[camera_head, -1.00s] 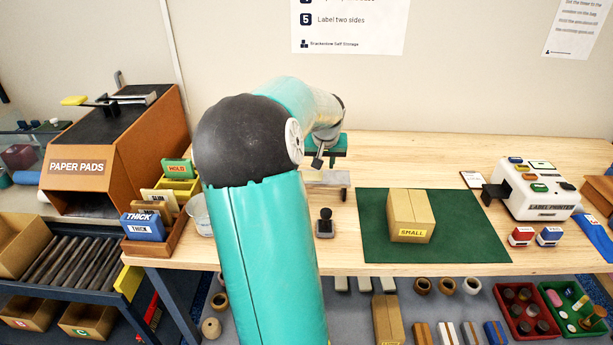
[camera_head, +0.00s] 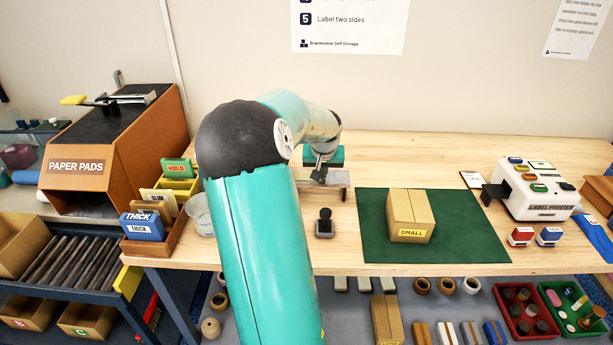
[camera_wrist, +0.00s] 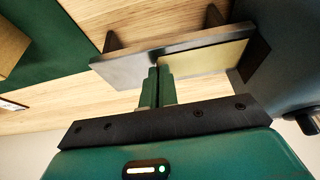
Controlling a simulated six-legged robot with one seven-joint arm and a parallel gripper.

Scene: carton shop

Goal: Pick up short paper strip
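A pale yellowish flat piece (camera_wrist: 205,56), which may be the short paper strip, shows in the wrist view against a grey holder (camera_wrist: 122,70). In the head view my gripper (camera_head: 319,174) is over the holder, partly covered by my arm.
A carton marked SMALL (camera_head: 410,215) stands on the green mat (camera_head: 470,240). A dark-handled stamp (camera_head: 325,226) stands in front of the holder. A label printer (camera_head: 535,193) is at the right.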

